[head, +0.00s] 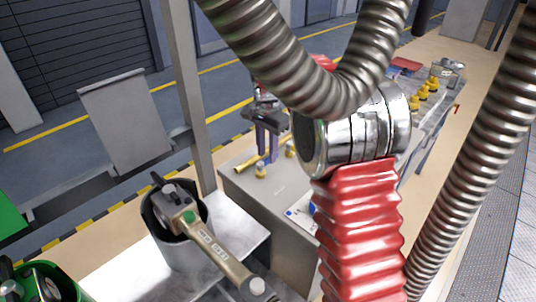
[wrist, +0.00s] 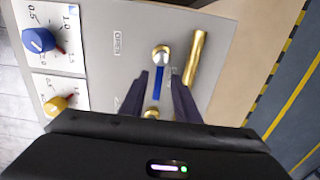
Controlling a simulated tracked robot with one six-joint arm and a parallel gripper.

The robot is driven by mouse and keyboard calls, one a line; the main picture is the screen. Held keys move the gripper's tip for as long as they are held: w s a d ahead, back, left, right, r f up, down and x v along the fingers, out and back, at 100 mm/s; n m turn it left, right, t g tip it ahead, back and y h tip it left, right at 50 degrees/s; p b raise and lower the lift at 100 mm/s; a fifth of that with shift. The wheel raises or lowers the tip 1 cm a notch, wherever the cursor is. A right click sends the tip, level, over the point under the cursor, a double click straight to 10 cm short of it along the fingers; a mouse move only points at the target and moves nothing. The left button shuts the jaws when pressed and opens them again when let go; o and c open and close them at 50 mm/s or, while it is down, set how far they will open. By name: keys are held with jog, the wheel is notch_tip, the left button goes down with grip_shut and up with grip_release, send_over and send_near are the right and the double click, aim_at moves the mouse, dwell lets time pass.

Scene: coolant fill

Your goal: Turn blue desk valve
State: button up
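The blue desk valve shows as a narrow blue lever (wrist: 158,83) between brass fittings on a grey panel (wrist: 110,18). An OPEN label is printed to its left. My gripper (wrist: 160,73) is open, with one dark finger on each side of the lever. I see narrow gaps and no clear contact. In the head view my gripper (head: 270,154) points down over the grey desk (head: 275,188), beside a brass pipe (head: 246,162). The lever cannot be made out there, and my arm hides part of the desk.
A brass pipe (wrist: 194,58) stands close right of the fingers. A blue knob (wrist: 38,40) and a yellow knob (wrist: 56,104) sit on dial plates at the left. In the head view, several yellow fittings (head: 424,92) stand farther along the desk.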

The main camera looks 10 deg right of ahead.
jog(key=shift+f, duration=0.75)
jog(key=shift+c, duration=0.2)
grip_shut()
